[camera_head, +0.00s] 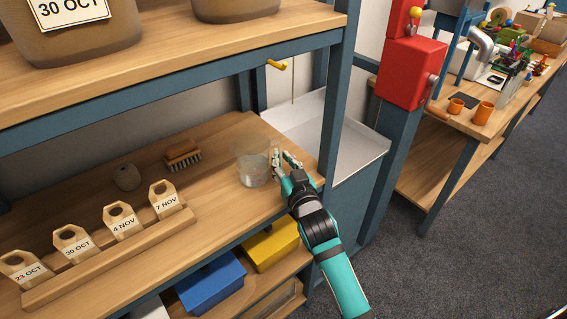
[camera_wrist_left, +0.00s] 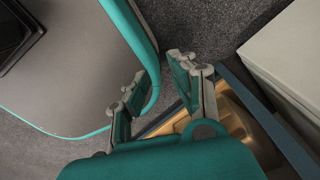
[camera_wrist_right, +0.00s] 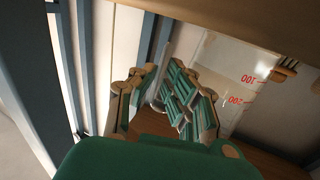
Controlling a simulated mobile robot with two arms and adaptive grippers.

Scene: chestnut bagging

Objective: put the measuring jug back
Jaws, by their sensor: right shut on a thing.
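The clear measuring jug (camera_head: 252,168) stands upright at the right end of the wooden middle shelf (camera_head: 225,205), or just above it; I cannot tell which. Its red scale marks show in the right wrist view (camera_wrist_right: 238,85). My right gripper (camera_head: 287,162) is at the jug's right side, shut on it, probably at the handle. The fingers also show in the right wrist view (camera_wrist_right: 165,95) and hide the exact grip. My left gripper (camera_wrist_left: 160,72) is open and empty in the left wrist view, away from the shelf; it is outside the head view.
A brush (camera_head: 182,154) and a small round object (camera_head: 127,177) lie behind. The upper shelf (camera_head: 180,62) is overhead, and a blue post (camera_head: 336,90) rises beside my right arm.

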